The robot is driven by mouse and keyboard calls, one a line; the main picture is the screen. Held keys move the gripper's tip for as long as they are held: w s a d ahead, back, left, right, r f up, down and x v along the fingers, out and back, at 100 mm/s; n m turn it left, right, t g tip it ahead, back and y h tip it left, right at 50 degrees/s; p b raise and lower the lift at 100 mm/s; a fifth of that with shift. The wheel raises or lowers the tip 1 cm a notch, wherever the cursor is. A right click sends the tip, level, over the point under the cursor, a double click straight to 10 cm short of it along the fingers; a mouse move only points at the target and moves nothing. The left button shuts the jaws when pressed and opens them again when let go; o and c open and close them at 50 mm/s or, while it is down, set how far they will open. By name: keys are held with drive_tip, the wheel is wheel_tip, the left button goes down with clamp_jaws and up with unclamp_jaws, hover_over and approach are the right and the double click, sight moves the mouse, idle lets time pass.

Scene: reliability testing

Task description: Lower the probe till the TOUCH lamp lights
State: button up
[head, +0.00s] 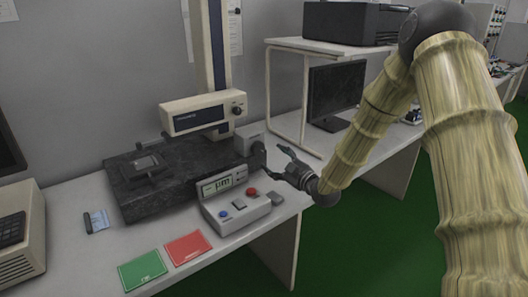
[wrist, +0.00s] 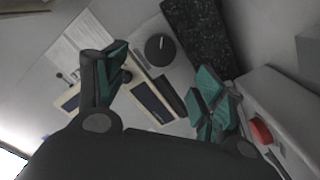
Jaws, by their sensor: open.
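The gauge stand has a beige head unit (head: 203,114) with a dark knob (head: 238,110) on a tall column (head: 214,48). A black handwheel (head: 259,154) sits on a grey housing at the right end of the dark granite base (head: 150,205). The readout box (head: 236,210) shows a µm reading and has a red and a blue button. I cannot make out the probe tip or a lit TOUCH lamp. My gripper (head: 286,163) is open and empty, just right of the handwheel. In the wrist view a round dark knob (wrist: 158,49) lies between my open fingers (wrist: 160,72), apart from them.
A small dark fixture (head: 147,166) is on the granite base. Green (head: 142,270) and red (head: 187,247) cards lie at the table's front edge. A shelf (head: 300,45) with a dark monitor stands behind my arm.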

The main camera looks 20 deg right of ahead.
sight(260, 149)
drive_tip(key=x, duration=0.9)
drive_tip(key=shift+f, duration=0.1)
drive_tip(key=shift+s, duration=0.1)
drive_tip(key=c, duration=1)
